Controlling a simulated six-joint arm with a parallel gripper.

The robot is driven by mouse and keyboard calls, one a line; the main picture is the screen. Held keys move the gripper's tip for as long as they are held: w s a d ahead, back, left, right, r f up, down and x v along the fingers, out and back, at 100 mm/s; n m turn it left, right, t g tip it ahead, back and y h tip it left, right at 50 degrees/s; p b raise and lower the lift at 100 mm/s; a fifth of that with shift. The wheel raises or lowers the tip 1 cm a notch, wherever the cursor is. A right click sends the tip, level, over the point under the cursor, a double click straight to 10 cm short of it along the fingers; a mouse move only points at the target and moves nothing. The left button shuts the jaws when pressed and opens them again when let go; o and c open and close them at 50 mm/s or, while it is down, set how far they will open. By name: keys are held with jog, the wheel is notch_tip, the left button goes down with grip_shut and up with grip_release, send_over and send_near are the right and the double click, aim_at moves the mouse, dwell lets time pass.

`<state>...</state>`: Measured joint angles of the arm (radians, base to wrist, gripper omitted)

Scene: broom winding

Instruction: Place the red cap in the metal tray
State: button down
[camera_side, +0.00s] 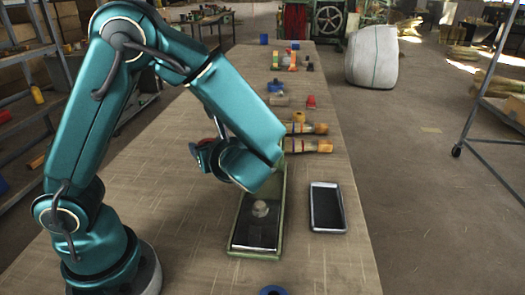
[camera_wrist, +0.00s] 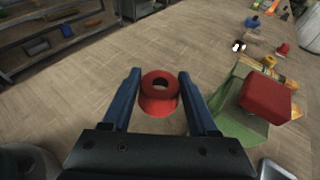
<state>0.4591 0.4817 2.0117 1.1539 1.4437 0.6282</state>
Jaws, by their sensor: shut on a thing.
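The red cap (camera_wrist: 159,94), a short round piece with a dark hole in its top, sits between my gripper's blue fingers in the wrist view. My gripper (camera_wrist: 160,78) is shut on it. In the side view my gripper (camera_side: 203,157) is left of the green tray, above the table, and mostly hides the cap. The metal tray (camera_side: 327,208), a grey rectangle with a pale rim and dark inside, lies on the table at the right, with nothing visible in it. A corner of its rim shows at the bottom right of the wrist view (camera_wrist: 274,165).
A long green-edged tray (camera_side: 234,249) lies left of the metal tray, holding a pale round piece (camera_side: 260,208). A red block (camera_wrist: 265,98) shows over the green tray in the wrist view. Broom handles (camera_side: 308,146) and small coloured parts lie farther back. The left tabletop is clear.

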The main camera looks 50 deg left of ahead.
jog(key=w+d+r+m+t+h, duration=0.2)
jog(key=r+m+t+h, duration=0.15)
jog(key=r, duration=0.25)
jog(key=w+d+r+m+t+h, duration=0.2)
jog(key=d+r+m+t, duration=0.1)
jog(key=r+m+t, duration=0.25)
jog(key=w+d+m+t+h, duration=0.2)
jog(key=w+d+m+h, duration=0.15)
jog(key=w+d, duration=0.45)
jog(key=shift+w+d+f+m+h, duration=0.2)
jog(key=shift+w+d+f+h, duration=0.65)
jog(key=shift+f, duration=2.85)
jog(key=shift+w+d+f+m+y, duration=0.1)
jog(key=shift+w+d+f+m, duration=0.25)
jog(key=shift+w+f, duration=2.25)
jog(key=shift+s+d+f+m+h, duration=0.1)
jog(key=shift+d+f+h, duration=0.5)
jog(key=shift+f, duration=4.25)
jog(key=shift+d, duration=0.15)
